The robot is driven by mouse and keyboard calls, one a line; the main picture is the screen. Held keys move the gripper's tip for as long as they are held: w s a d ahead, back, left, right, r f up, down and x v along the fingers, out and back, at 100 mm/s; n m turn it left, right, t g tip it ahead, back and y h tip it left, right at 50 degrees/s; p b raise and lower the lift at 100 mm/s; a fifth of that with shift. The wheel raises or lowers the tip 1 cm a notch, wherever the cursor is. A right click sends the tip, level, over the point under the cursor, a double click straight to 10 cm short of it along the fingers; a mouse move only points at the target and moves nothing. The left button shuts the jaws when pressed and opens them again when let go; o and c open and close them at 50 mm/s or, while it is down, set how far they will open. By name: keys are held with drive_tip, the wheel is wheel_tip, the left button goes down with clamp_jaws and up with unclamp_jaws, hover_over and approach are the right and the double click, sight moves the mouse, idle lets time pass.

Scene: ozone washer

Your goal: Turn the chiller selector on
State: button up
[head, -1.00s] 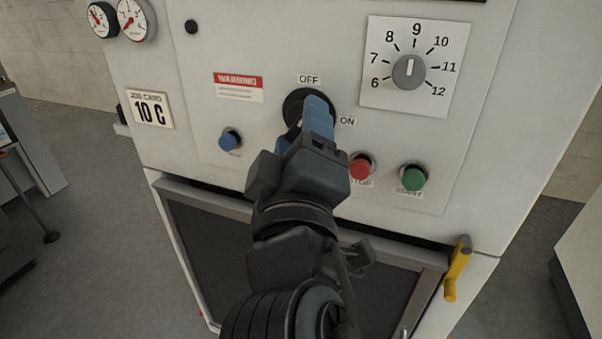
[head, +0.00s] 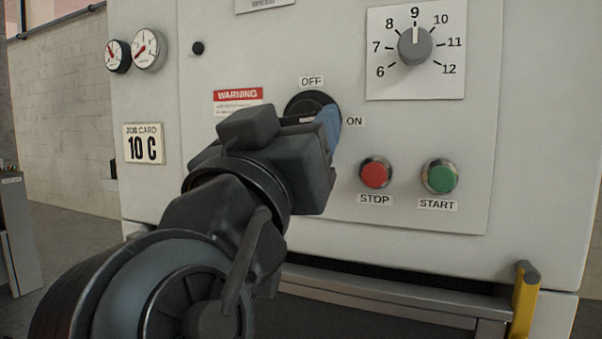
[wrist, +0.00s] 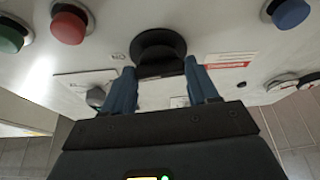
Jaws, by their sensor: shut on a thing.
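The chiller selector (head: 303,101) is a round black knob on the white panel, with an OFF label (head: 311,81) above it and an ON label (head: 355,121) to its right. My gripper (head: 322,122) reaches it from the lower left and covers much of it in the head view. In the wrist view the blue fingers (wrist: 162,76) stand on either side of the selector's black handle, below its round base (wrist: 158,46). My gripper is shut on the selector. The handle's exact angle is hidden in the head view.
A red STOP button (head: 375,173) and a green START button (head: 439,177) sit to the lower right. A numbered dial (head: 415,46) is above right, its pointer near 9. A blue button (wrist: 289,13) shows in the wrist view. A yellow handle (head: 525,300) juts out at lower right.

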drive_tip(key=shift+a+f+m+h+b, duration=0.15)
drive_tip(key=shift+m+h+b, duration=0.35)
drive_tip(key=shift+m+b, duration=0.5)
drive_tip(key=o, duration=1.1)
drive_tip(key=shift+c, duration=0.2)
drive_tip(key=shift+s, duration=0.1)
drive_tip(key=p+v, duration=0.1)
drive_tip(key=v, duration=0.6)
drive_tip(key=shift+s, duration=0.3)
drive_tip(key=shift+a, duration=0.15)
